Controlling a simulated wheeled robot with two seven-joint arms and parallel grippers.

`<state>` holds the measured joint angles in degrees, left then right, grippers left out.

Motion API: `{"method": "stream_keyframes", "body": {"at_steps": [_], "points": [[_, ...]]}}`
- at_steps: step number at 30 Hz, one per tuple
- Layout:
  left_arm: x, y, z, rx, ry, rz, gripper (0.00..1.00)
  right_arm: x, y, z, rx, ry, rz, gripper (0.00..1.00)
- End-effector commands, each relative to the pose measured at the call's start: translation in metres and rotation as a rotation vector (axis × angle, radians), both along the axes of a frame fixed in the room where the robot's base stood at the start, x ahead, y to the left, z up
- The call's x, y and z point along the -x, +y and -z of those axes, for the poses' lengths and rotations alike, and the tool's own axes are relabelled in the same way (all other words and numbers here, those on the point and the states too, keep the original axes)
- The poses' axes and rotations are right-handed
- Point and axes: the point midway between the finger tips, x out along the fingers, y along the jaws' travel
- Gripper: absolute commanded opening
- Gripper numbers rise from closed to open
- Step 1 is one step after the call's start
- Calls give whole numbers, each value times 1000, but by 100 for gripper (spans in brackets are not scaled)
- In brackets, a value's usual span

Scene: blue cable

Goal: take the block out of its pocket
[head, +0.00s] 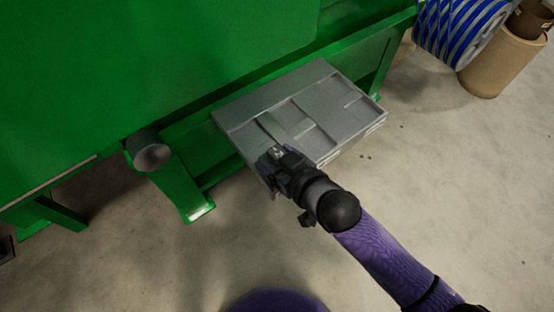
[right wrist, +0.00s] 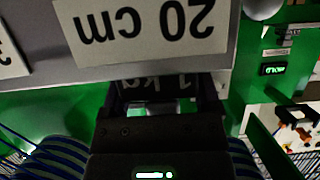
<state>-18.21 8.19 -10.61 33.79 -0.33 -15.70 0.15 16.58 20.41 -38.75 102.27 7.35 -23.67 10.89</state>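A grey tray (head: 325,72) with shallow walled pockets sits beside the green structure in the head view. My right gripper (head: 277,156) is at the tray's near left edge, with a small pale patch at its fingertips. In the right wrist view the right gripper (right wrist: 160,105) has a finger on each side of a dark face marked "1 kg" (right wrist: 155,84), which may be the block. It lies beside a grey wall with a white "20 cm" label (right wrist: 145,22). Whether the fingers touch the dark face cannot be told. My left gripper is not in view.
A large green structure (head: 150,60) fills the upper left, with a grey round cylinder (head: 150,152) at its edge. A blue-banded cable reel (head: 452,30) and a tan drum (head: 497,65) stand at upper right. The concrete floor (head: 460,170) is clear at right.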

Motion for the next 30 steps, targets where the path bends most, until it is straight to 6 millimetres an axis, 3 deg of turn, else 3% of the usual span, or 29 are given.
{"method": "stream_keyframes", "body": {"at_steps": [1, 8, 20, 23, 30], "points": [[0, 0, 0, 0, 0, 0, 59, 0, 0, 0, 0, 0, 0, 49], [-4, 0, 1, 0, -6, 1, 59, 0, 0, 1, 1, 1, 0, 0], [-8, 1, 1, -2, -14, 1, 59, 0, 0, -3, -2, -3, 0, 0], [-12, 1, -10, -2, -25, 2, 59, -1, 0, -20, -3, -9, 0, 0], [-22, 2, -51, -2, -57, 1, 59, -1, 0, -81, -3, -13, 0, 0]]}}
